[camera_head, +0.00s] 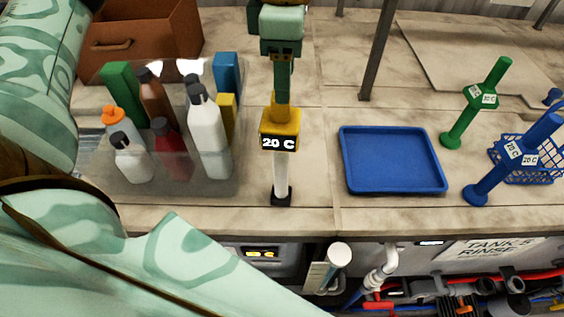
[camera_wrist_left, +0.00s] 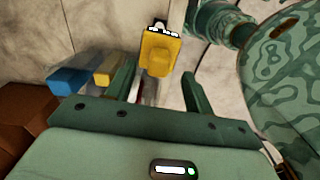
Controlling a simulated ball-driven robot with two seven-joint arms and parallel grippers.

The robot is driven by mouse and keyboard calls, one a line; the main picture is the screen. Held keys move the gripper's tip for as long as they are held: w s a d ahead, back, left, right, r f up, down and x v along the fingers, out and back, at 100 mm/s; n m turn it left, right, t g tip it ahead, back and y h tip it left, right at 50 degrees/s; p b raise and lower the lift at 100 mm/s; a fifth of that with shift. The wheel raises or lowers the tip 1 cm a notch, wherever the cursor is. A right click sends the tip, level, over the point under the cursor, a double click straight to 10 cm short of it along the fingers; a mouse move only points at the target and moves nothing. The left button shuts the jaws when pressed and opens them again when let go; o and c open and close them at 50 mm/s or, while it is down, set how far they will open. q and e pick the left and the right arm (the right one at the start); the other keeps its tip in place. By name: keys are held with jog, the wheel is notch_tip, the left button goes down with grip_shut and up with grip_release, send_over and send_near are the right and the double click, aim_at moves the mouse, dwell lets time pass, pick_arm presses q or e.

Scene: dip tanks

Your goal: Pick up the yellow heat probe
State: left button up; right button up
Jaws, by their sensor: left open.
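The yellow heat probe (camera_head: 280,130) stands upright on the worktop, with a yellow head reading "20 C", a white shaft and a black foot. My left gripper (camera_head: 282,98) is above its head, fingers pointing down over the upper yellow part. In the left wrist view the gripper (camera_wrist_left: 159,72) is open, one finger on each side. The probe's yellow head (camera_wrist_left: 160,52) shows between and just beyond the fingertips. Whether a finger touches it I cannot tell. My right gripper is in neither view.
A clear bin (camera_head: 104,184) of several bottles stands left of the probe. A blue tray (camera_head: 392,188) lies to the right, then a green probe-like stand (camera_head: 460,130), a blue one (camera_head: 480,190) and a blue wire basket (camera_head: 545,178). A dark post (camera_head: 376,55) rises behind. The worktop's front edge is near.

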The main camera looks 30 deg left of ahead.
pick_arm(q)
jog(key=shift+f, duration=0.65)
jog(key=f, duration=0.3)
jog(key=f+p, duration=0.1)
jog(key=shift+s+a+f, duration=0.1)
jog(key=shift+a+f, duration=0.3)
grip_shut()
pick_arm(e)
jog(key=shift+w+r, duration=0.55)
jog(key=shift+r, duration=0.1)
